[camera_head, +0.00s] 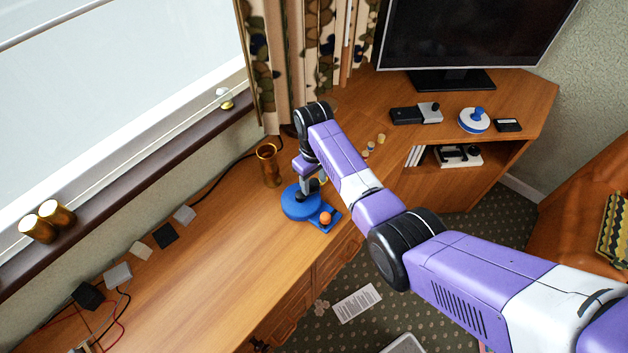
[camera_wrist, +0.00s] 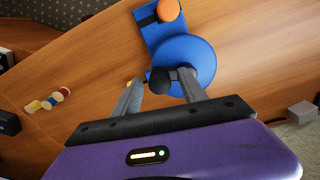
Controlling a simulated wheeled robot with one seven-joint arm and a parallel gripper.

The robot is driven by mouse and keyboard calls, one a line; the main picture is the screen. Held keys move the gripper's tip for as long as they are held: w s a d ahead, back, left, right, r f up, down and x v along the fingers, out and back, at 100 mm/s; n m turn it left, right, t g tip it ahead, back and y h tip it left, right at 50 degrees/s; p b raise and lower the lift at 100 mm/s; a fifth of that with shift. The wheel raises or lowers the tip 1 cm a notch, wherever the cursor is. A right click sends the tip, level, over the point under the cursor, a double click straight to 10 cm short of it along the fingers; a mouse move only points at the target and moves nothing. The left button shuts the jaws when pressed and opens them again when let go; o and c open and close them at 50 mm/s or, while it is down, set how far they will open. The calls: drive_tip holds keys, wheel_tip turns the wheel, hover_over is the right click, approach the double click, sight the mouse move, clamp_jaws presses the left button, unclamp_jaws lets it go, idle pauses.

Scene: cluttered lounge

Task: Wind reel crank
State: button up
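The reel (camera_head: 295,208) is a round blue disc on a blue base on the wooden desk. The wrist view shows the disc (camera_wrist: 200,52) and base close up. An orange ball (camera_head: 326,217) sits at the base's outer end, also in the wrist view (camera_wrist: 168,10). A dark knob (camera_wrist: 160,81) stands at the disc's edge, apparently the crank handle. My gripper (camera_head: 308,190) is low over the disc. In the wrist view its fingers (camera_wrist: 159,77) are spread, with the knob between them and a gap at the left finger. Whether the right finger touches it is unclear.
A brass cup (camera_head: 268,165) stands close behind the reel, with a dark cable running past it. Several small spools (camera_wrist: 48,100) lie to the left in the wrist view. The desk's front edge is near the base. The left desk surface (camera_head: 190,270) is mostly clear.

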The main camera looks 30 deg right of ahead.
sight(314, 181)
drive_tip(key=shift+r, duration=0.1)
drive_tip(key=shift+r+b, duration=0.55)
drive_tip(key=shift+r, duration=3.3)
